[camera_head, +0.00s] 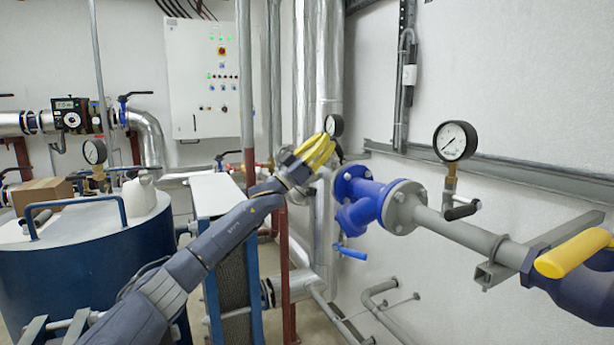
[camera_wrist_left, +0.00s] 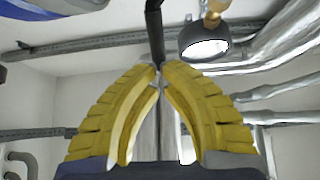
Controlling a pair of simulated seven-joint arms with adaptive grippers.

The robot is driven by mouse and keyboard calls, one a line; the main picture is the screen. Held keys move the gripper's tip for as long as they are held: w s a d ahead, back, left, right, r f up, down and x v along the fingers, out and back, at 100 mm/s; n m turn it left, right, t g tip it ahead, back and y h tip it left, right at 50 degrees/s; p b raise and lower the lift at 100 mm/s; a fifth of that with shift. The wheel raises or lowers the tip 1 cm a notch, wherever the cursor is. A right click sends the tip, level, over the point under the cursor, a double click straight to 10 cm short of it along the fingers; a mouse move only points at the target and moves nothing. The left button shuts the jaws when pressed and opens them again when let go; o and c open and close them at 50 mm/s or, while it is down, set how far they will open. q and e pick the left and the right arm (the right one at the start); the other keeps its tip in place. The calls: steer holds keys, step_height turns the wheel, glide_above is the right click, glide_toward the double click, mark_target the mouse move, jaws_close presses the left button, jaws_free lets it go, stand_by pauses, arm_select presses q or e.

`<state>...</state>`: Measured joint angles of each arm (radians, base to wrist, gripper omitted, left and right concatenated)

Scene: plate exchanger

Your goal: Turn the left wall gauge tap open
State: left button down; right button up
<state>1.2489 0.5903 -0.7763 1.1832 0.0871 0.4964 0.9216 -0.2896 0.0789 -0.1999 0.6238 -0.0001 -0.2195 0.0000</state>
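The left wall gauge (camera_head: 334,125) is a round dial on the far wall pipework, just above my left gripper. It also shows in the left wrist view as a dark-rimmed gauge (camera_wrist_left: 205,43) on a brass stem. Its black tap handle (camera_wrist_left: 154,30) comes down from the top of that view to my fingertips. My left gripper (camera_head: 332,142) has yellow ribbed fingers with the tips drawn together, right at the handle's end (camera_wrist_left: 161,68). I cannot tell whether the handle is pinched between the tips or just touches them. My right gripper is not in view.
A second wall gauge (camera_head: 455,141) with a black tap handle (camera_head: 462,210) sits on the grey pipe at right. A blue valve (camera_head: 362,203) and a yellow lever (camera_head: 572,254) are on the same line. A blue tank (camera_head: 85,262) stands at left.

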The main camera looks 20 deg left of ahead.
mark_target(337, 141)
arm_select(q)
steer(key=shift+w+d+r+y, duration=0.3)
steer(key=shift+w+d+r, duration=0.2)
steer(key=shift+w+d, duration=0.15)
steer(key=shift+w+d+r, duration=0.3)
steer(key=shift+w+r, duration=0.05)
steer(key=shift+w, duration=0.05)
steer(key=shift+w+d+r, duration=0.15)
steer(key=shift+w+d, duration=0.2)
steer(key=shift+w+d+r, duration=0.1)
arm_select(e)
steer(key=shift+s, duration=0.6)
arm_select(q)
steer(key=shift+d, duration=0.1)
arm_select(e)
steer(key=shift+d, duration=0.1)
